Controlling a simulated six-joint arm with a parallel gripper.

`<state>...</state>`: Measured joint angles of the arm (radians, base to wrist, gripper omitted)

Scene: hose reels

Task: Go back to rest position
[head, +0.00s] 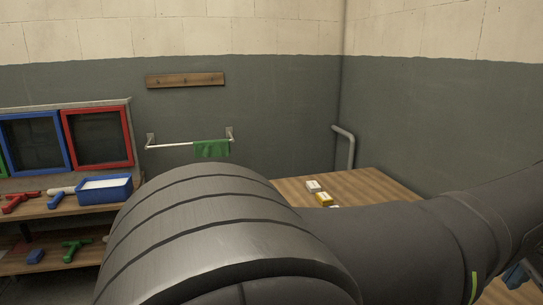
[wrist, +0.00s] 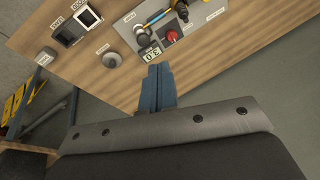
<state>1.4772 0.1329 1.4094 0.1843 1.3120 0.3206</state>
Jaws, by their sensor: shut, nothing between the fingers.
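My gripper (wrist: 159,70) shows in the wrist view as two blue fingers pressed together, with nothing between them. The fingertips point at a wooden surface (wrist: 215,75) with controls on it, close to a small numeric display (wrist: 150,52). I cannot tell whether the tips touch it. In the head view my own dark arm fills the lower middle and right, and the gripper's fingers do not show.
The surface also carries a red knob (wrist: 170,36), a grey knob (wrist: 112,60) and dark switches (wrist: 68,33). In the head view, shelves at left hold a blue bin (head: 104,191) and red tools (head: 22,201). A green cloth (head: 211,148) hangs on a wall rail. A wooden table (head: 370,188) stands in the corner.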

